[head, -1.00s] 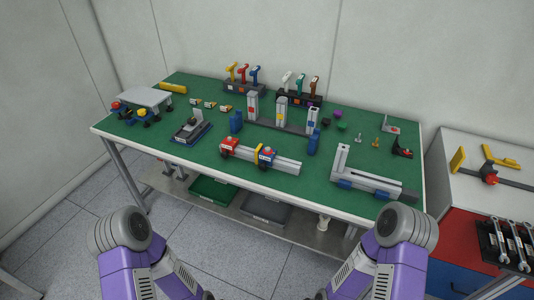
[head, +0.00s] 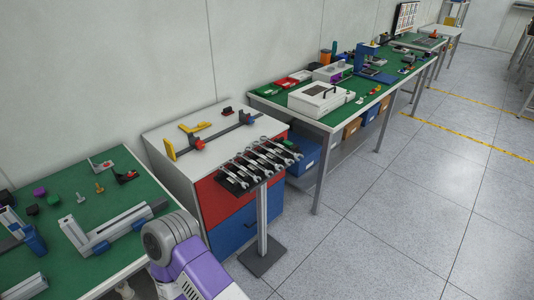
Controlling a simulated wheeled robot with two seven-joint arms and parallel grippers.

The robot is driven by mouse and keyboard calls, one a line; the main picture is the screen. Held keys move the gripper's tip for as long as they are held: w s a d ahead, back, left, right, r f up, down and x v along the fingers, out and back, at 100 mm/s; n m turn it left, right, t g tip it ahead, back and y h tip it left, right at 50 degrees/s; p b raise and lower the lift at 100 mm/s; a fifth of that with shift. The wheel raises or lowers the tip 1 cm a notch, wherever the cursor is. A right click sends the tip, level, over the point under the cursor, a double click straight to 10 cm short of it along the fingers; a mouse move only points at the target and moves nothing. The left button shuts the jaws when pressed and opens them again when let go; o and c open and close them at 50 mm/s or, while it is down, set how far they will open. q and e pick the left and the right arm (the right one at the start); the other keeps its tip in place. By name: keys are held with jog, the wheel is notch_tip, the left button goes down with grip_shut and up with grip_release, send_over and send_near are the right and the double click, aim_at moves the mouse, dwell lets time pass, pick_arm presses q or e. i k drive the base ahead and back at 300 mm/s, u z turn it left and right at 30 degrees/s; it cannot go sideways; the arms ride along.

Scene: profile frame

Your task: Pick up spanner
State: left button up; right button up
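Several silver spanners (head: 262,157) lie side by side on a dark, tilted rack (head: 233,187) on top of a grey post. One purple and grey arm of mine shows at the bottom, left of the post. Neither gripper shows in the head view, and no spanner is seen held.
The cabinet (head: 215,205) carries a clamp bar (head: 215,135) with yellow jaws. A green-topped workbench (head: 130,190) with metal profiles is at the left. Another bench (head: 333,118) stands further right. The grey floor (head: 390,210) right of the post is clear.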

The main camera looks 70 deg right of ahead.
aim_at(272, 152)
jog(key=z, duration=3.4)
jog(key=i, duration=4.45)
jog(key=u, duration=3.65)
